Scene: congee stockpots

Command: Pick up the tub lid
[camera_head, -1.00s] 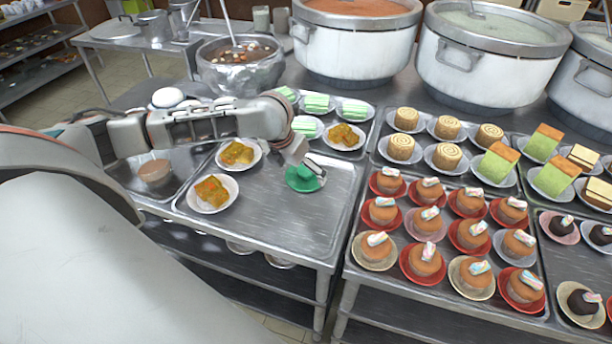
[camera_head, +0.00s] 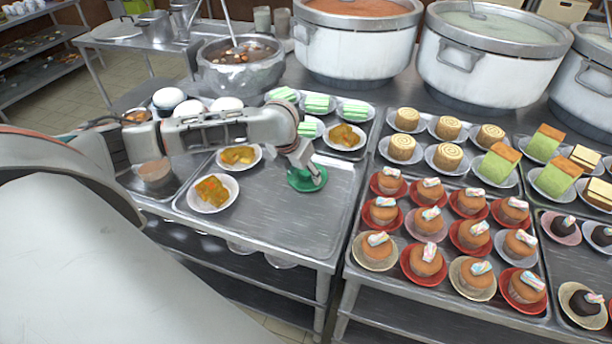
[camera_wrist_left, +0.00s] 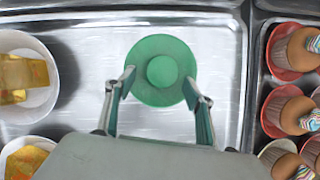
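The tub lid is a green disc with a round knob; it lies on the metal tray and shows in the head view (camera_head: 298,184) and in the left wrist view (camera_wrist_left: 162,97). My left gripper (camera_head: 311,174) is over the lid. In the left wrist view my left gripper (camera_wrist_left: 161,80) is open, with one finger to each side of the knob and a gap between finger and knob. I cannot tell whether the fingertips touch the lid. In the head view the gripper hides part of the lid. My right gripper is in neither view.
The steel tray (camera_head: 270,228) around the lid has bare room in front. Plates of orange-yellow food (camera_head: 211,192) stand to the left, and plates of green-and-white cakes (camera_head: 317,103) behind. Cupcakes (camera_head: 425,258) fill the tray to the right. Large stockpots (camera_head: 357,48) stand at the back.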

